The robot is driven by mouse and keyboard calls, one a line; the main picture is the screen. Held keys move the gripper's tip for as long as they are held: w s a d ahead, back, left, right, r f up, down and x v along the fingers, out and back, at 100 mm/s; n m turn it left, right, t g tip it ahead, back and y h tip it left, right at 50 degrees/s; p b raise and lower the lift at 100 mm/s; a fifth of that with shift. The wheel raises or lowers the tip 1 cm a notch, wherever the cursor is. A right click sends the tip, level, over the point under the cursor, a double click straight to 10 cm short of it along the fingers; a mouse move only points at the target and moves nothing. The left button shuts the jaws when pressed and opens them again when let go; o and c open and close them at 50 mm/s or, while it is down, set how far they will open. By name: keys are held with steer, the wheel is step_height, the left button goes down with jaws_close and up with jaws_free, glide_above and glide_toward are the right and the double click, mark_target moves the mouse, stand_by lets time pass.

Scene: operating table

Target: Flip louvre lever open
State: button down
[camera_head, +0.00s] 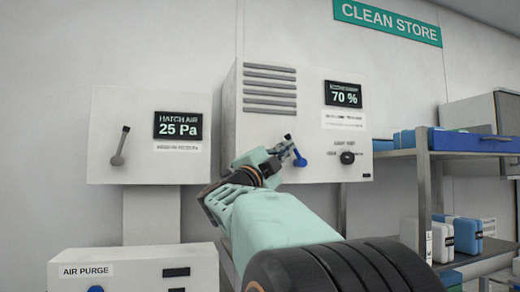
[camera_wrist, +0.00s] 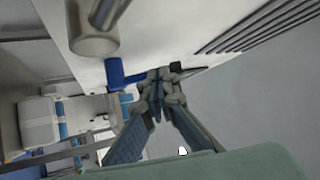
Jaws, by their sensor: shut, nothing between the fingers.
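The louvre box (camera_head: 312,100) is a pale wall cabinet with several slats and a "70 %" display. Its lever (camera_head: 299,157) has a blue base low on the front face, and a black tip shows up and left of it. My gripper (camera_head: 282,149) is shut and empty, close beside the lever at its left. In the wrist view my gripper (camera_wrist: 158,78) lies between the blue lever base (camera_wrist: 116,74) and the dark tip (camera_wrist: 195,68), hiding the part between. I cannot tell whether the fingers touch the lever.
A dark round knob (camera_head: 347,157) sits right of the lever. A "HATCH AIR" box (camera_head: 134,140) with a grey lever (camera_head: 120,147) stands at left, above an "AIR PURGE" box (camera_head: 135,270). A shelf (camera_head: 423,190) with blue packages stands at right.

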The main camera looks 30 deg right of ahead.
steer(key=shift+d+r+p, duration=0.1)
steer(key=shift+r+p, duration=0.15)
steer(key=shift+p, duration=0.25)
steer(key=shift+d+r+m+g+y+p, duration=0.2)
steer(key=shift+m+g+y+p, duration=0.25)
steer(key=shift+p, duration=0.3)
steer(key=shift+m+g+y, duration=0.45)
steer(key=shift+m+g, duration=0.1)
steer(key=shift+m, duration=0.2)
steer(key=d+p, duration=0.1)
steer(key=s+d+r+p, duration=0.1)
steer(key=d+p, duration=0.1)
steer(key=d+r+p, duration=0.1)
steer(key=p, duration=0.1)
steer(key=shift+s+d+r, duration=0.15)
steer(key=shift+d, duration=0.25)
